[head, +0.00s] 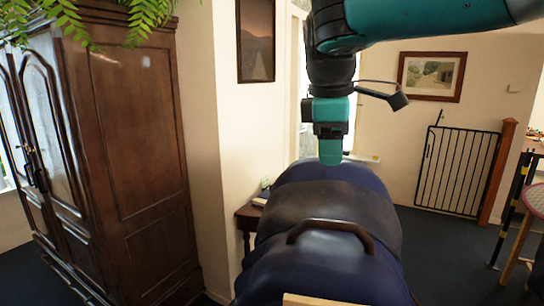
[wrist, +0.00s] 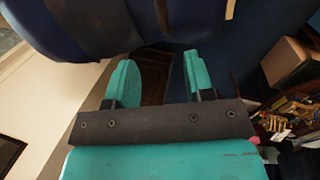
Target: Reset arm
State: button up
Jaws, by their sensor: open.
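My gripper (head: 330,150) hangs from the teal arm just above and behind the blue saddle-shaped body (head: 335,268) in the head view. In the wrist view my gripper (wrist: 158,80) shows two teal fingers spread apart with nothing between them. A dark saddle (head: 345,218) with a curved brown handle (head: 330,230) lies over the blue body. In the wrist view the blue body (wrist: 60,25) fills the top edge, beyond the fingertips. I cannot tell from these views whether the fingers touch it.
A tall dark wooden wardrobe (head: 130,150) stands at the left, with a fern above it. A small side table (head: 247,215) is behind the blue body. A black gate (head: 458,170) and a stool (head: 530,205) are at the right. Dark floor between is clear.

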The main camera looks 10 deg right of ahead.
jog(key=s+a+f+m+y+b, duration=0.1)
jog(key=s+f+m+y+b, duration=0.1)
jog(key=s+f, duration=0.5)
jog(key=s+a+f+m+g+y+b, duration=0.1)
jog(key=s+f+b, duration=0.3)
jog(key=s+f, duration=0.4)
jog(key=s+a+f+m+y+b, duration=0.2)
jog(key=s+a+f+m+b, duration=0.1)
jog(key=s+f, duration=0.4)
jog(key=shift+s+f+g+y, duration=0.25)
jog(key=shift+s+g+y, duration=0.15)
